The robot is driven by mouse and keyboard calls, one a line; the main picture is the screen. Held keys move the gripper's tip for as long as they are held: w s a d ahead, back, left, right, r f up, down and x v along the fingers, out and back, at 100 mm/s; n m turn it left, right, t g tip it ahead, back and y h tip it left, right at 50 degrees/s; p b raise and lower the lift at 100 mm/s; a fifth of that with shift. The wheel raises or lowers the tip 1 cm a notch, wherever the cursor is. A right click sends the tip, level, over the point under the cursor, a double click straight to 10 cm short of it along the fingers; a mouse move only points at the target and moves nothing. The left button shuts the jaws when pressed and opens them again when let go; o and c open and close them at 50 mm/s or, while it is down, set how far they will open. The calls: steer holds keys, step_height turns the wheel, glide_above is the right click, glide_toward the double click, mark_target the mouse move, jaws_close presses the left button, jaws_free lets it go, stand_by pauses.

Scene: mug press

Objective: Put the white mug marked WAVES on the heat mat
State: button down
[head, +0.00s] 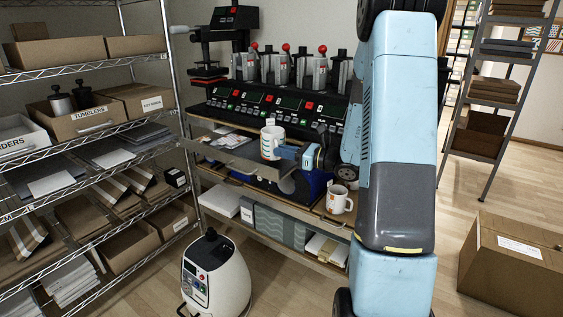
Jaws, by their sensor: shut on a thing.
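My gripper (284,152) is at the end of my blue arm, over the bench, and is shut on a white mug (268,143). The mug is upright and held above the bench, in front of the mug presses. It bears a small coloured print, too small to read. A second white mug (340,202) with a coloured print stands on the bench's front right part, beside my arm. Its marking cannot be read either. I cannot pick out the heat mat with certainty; my gripper and arm hide part of the bench top.
A row of mug presses (285,105) with red knobs lines the back of the bench. Wire shelves (95,130) with boxes stand at the left. A white rounded machine (215,275) stands on the floor in front. A cardboard box (515,265) lies at the right.

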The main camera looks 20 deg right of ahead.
step_height(320, 180, down, 3)
steer(key=shift+w+f, duration=0.15)
steer(key=c, duration=1.2)
jaws_free()
